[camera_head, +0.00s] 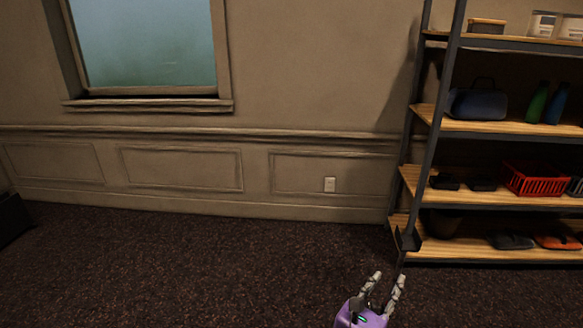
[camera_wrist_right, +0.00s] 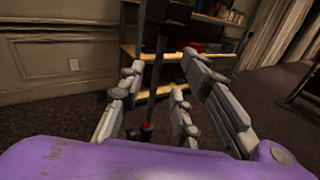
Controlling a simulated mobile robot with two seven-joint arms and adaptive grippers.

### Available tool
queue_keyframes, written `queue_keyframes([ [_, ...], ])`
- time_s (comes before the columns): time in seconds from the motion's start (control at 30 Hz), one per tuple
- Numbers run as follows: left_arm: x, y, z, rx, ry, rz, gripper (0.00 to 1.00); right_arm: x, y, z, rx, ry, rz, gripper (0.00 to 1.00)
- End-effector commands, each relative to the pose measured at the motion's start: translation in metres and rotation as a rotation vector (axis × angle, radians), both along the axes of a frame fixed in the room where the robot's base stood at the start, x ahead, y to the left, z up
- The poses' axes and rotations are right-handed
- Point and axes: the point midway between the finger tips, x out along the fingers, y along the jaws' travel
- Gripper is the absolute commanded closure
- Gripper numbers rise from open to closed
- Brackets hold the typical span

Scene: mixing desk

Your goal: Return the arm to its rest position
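My right gripper (camera_head: 389,279) is purple with grey jointed fingers. It shows at the bottom of the head view, right of the middle, over the dark carpet. My left gripper is in neither view.
A metal-framed shelf (camera_head: 432,130) with wooden boards stands at the right. It holds a red basket (camera_head: 535,180), a dark bag (camera_head: 478,103) and bottles. The carpet (camera_head: 200,265) looks clear. A dark object (camera_head: 12,218) stands at the left edge.

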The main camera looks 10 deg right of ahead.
Motion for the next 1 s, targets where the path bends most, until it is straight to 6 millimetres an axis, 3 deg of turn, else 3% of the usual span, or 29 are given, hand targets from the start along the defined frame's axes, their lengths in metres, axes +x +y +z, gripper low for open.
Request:
queue_keyframes([
  [0.07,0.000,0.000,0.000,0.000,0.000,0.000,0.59,0.003,0.003,-0.003,0.079,-0.064,0.018,0.69],
  [0.17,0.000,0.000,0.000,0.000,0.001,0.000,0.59,0.014,0.016,-0.019,0.357,-0.224,0.066,0.69],
  [0.27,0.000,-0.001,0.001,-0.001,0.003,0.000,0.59,0.018,0.035,-0.048,0.775,-0.412,0.104,0.69],
  [0.37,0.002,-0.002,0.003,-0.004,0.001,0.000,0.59,0.004,0.055,-0.085,1.214,-0.566,0.076,0.69],
  [0.47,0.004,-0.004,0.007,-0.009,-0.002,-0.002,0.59,-0.026,0.072,-0.120,1.626,-0.690,-0.032,0.69],
  [0.57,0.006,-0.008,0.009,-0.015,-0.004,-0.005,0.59,-0.068,0.088,-0.150,2.002,-0.803,-0.222,0.69],
  [0.67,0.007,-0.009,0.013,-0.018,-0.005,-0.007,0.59,-0.126,0.099,-0.176,2.311,-0.909,-0.493,0.69],
  [0.7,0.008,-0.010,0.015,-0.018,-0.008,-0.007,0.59,-0.153,0.101,-0.185,2.401,-0.945,-0.617,0.69],
  [0.8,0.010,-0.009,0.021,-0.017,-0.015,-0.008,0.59,-0.214,0.103,-0.202,2.496,-0.991,-0.845,0.69],
  [0.9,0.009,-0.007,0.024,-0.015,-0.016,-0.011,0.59,-0.259,0.098,-0.216,2.468,-0.979,-0.946,0.69],
  [1.0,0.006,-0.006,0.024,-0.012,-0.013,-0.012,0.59,-0.287,0.092,-0.224,2.427,-0.969,-0.986,0.69],
])
